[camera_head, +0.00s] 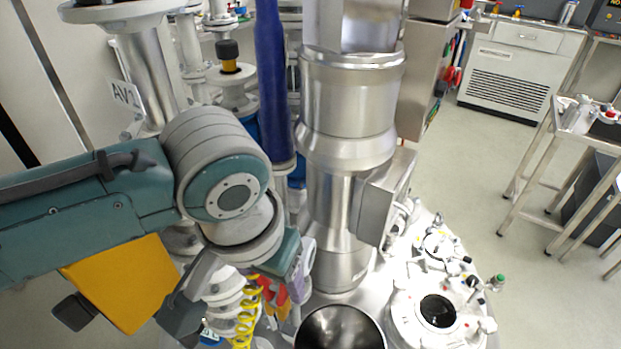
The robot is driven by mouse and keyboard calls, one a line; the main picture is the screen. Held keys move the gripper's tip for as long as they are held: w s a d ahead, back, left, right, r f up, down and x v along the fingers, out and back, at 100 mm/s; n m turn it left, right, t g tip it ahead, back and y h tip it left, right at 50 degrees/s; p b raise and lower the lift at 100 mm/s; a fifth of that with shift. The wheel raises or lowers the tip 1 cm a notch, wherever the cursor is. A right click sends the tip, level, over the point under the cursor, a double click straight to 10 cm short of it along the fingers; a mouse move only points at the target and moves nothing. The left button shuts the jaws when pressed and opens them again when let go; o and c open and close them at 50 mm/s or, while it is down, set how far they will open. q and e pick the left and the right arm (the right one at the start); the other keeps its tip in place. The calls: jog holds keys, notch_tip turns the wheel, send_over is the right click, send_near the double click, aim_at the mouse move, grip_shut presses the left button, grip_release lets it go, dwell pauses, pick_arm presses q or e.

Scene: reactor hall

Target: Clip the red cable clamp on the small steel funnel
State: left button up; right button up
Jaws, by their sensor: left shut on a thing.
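My left gripper (272,279) is below the wrist at lower centre-left, mostly hidden by the wrist and gripper body. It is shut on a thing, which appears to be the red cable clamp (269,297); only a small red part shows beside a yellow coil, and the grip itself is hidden. The small steel funnel (340,330) is a shiny round bowl at the bottom edge, to the right of the red part and apart from it. Its lower part is cut off by the frame. My right gripper is not in view.
A tall steel column (347,110) stands just behind the funnel. A dark blue pipe (272,80) rises to its left. Round flanged fittings (438,311) stand to the right of the funnel. A steel cart (570,165) stands at right, with open floor before it.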

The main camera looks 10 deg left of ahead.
aim_at(276, 299)
pick_arm(q)
jog(key=shift+f, duration=0.2)
jog(key=shift+f+b, duration=0.95)
jog(key=shift+f, duration=0.5)
jog(key=shift+p, duration=0.55)
dwell(0.5)
jog(key=shift+f+b, duration=0.45)
jog(key=shift+f, duration=0.1)
dwell(0.6)
jog(key=o, duration=1.1)
jog(key=shift+c, duration=0.2)
